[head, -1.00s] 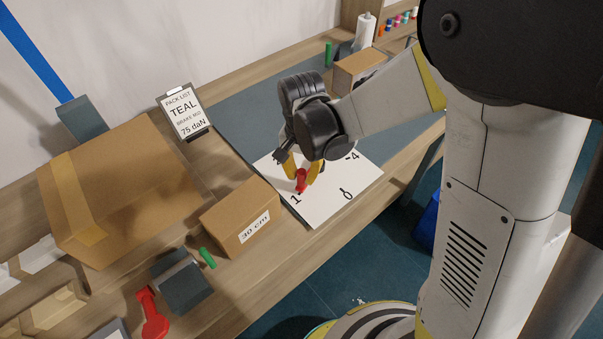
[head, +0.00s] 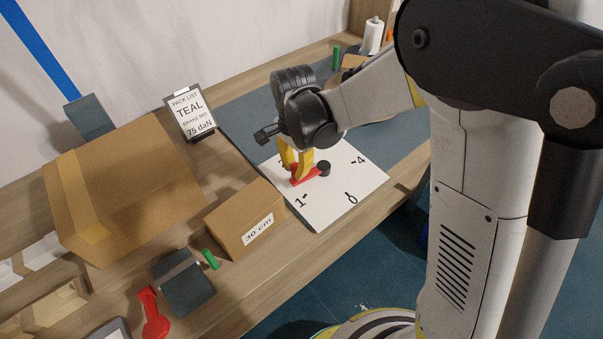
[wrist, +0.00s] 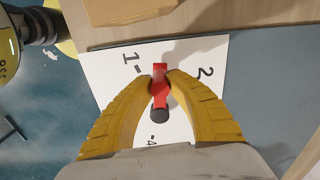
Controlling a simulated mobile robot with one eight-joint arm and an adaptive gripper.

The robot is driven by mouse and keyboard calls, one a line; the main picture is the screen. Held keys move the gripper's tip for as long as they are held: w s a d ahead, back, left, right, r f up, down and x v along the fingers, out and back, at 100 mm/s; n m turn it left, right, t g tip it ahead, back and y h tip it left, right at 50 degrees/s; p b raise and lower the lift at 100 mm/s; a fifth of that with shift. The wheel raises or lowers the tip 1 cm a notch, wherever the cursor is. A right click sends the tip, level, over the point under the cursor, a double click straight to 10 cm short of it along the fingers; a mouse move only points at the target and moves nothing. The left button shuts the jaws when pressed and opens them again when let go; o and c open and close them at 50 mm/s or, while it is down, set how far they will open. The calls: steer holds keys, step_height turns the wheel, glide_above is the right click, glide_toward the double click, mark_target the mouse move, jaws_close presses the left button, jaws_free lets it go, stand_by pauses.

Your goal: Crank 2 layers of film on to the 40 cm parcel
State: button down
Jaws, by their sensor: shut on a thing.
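A red crank piece (head: 311,174) with a dark round knob (head: 323,168) is over a white card (head: 340,205) marked with numbers. My gripper (head: 297,172) has its yellow fingers shut on the red piece. In the wrist view, both fingertips (wrist: 160,84) press the red piece (wrist: 160,97) from its sides, and the dark knob (wrist: 159,115) shows between the fingers, towards my palm. A box labelled 30 cm (head: 236,212) stands left of the card. No 40 cm label is readable; a large taped carton (head: 150,180) stands further left. I cannot make out any film.
A pack list stand (head: 190,112) reads TEAL and 75 daN. Grey blocks, a green cylinder (head: 210,259) and a red handled piece (head: 153,315) lie at the front left. Another box and a white roll (head: 374,36) stand at the back right.

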steer(key=w+m, duration=0.2)
steer(key=shift+w+a+m, duration=0.1)
steer(key=shift+a+m, duration=0.3)
steer(key=w+m, duration=0.2)
steer(key=shift+a+m, duration=0.1)
steer(key=shift+m, duration=0.3)
steer(key=shift+w+m, duration=1)
steer(key=shift+m, duration=0.2)
steer(key=shift+w+d, duration=0.2)
steer(key=shift+w, duration=0.25)
steer(key=shift+d, duration=0.1)
steer(key=c, duration=1.3)
jaws_free()
steer(key=shift+o, duration=0.2)
